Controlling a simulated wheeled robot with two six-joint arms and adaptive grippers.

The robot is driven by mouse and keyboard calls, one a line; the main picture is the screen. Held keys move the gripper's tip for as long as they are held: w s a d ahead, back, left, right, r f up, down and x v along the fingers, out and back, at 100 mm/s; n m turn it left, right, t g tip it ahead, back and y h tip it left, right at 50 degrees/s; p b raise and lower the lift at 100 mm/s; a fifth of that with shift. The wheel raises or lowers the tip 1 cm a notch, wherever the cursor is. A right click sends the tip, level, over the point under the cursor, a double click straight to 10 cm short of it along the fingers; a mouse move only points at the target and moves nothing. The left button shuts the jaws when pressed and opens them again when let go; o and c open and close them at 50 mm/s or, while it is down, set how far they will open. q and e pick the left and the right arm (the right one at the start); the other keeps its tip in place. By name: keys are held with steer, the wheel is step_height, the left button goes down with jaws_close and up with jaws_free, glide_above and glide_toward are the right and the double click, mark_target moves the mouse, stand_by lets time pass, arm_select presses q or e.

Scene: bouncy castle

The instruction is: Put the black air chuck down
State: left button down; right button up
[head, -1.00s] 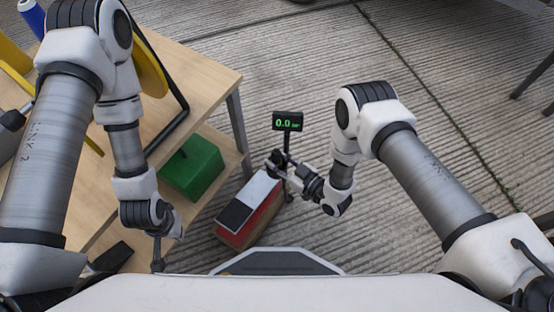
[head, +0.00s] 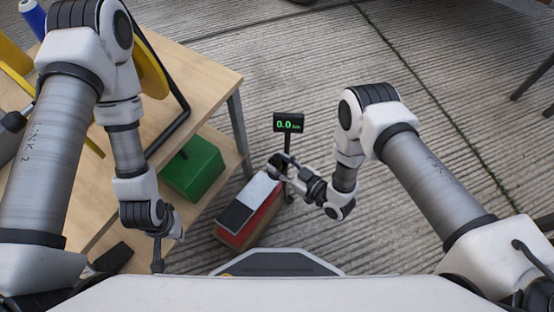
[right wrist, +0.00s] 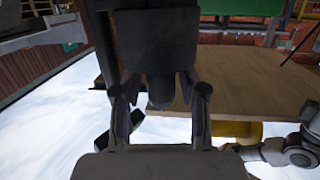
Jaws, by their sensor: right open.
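My right gripper (head: 277,167) is open beside the black post at the top end of the red box (head: 262,222). In the right wrist view, the two fingers (right wrist: 160,108) stand apart with a black rounded part (right wrist: 160,92), probably the air chuck, between them. A gap shows on each side of it. In the head view the chuck is too small to tell from the dark parts around it. A display (head: 289,123) on the post reads 0.0. My left gripper (head: 158,262) points down at the lower left, its fingers mostly hidden.
A wooden table (head: 212,75) with a lower shelf stands at the left. A green box (head: 193,176) is on the shelf. The ribbed concrete floor (head: 300,60) is clear beyond the display.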

steer(key=p+v, duration=0.1)
steer(key=v, duration=1)
steer(key=shift+p, duration=0.3)
steer(key=shift+d+r, duration=0.1)
steer(key=s+d+f+m+g+h, duration=0.2)
steer(key=d+m+g+h, duration=0.25)
steer(key=d+h, duration=0.35)
steer(key=s+d+r+m+g+h, duration=0.2)
steer(key=s+d+m+g, duration=0.1)
steer(key=s, duration=0.3)
steer(key=s+d+r+m+g+h, duration=0.2)
steer(key=s+d+m+g, duration=0.1)
steer(key=s+d, duration=0.2)
steer(key=shift+s+d+r, duration=0.15)
steer(key=shift+s+r, duration=0.2)
steer(key=shift+s, duration=0.45)
